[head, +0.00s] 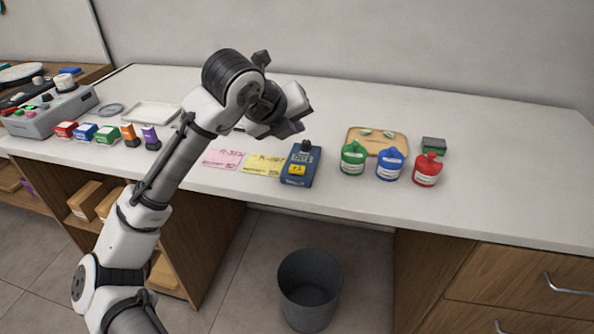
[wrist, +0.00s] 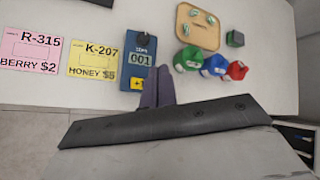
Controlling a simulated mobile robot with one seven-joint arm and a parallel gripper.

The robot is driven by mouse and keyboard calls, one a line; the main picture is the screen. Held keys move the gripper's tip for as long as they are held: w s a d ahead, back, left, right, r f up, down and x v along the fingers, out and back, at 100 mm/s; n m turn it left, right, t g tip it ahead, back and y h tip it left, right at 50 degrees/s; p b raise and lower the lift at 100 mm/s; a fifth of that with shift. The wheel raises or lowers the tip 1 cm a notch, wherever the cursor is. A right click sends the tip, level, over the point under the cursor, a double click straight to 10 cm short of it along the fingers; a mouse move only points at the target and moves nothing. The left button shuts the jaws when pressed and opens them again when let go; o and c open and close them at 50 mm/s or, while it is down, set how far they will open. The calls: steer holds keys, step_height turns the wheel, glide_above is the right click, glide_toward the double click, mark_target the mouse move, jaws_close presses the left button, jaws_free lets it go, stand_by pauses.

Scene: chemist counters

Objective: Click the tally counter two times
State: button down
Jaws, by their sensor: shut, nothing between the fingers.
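The tally counter (head: 311,158) is a blue box lying on the white counter, with a yellow button (head: 297,169) at its front end and a dark knob at its far end. My gripper (head: 291,129) is shut and empty, just left of and above the counter's far end in the head view. In the wrist view my gripper's fingers (wrist: 158,88) appear beside the button; contact cannot be told.
A pink card (head: 222,158) and a yellow card (head: 262,164) lie left of the tally counter. Green (head: 353,158), blue (head: 391,164) and red (head: 426,170) bottles stand to its right, near a wooden tray (head: 377,136) and a dark box (head: 434,145). A bin (head: 309,287) stands below.

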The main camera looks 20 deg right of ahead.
step_height(320, 180, down, 7)
steer(key=b, duration=0.5)
steer(key=shift+f, duration=0.2)
steer(key=shift+f, duration=0.15)
stand_by(1.5)
steer(key=shift+f+b, duration=0.3)
steer(key=shift+b, duration=0.1)
steer(key=shift+f, duration=0.4)
stand_by(0.4)
stand_by(0.4)
steer(key=shift+r+p, duration=0.45)
steer(key=shift+r, duration=0.4)
steer(key=shift+r+p, duration=2.05)
steer(key=shift+r, duration=0.5)
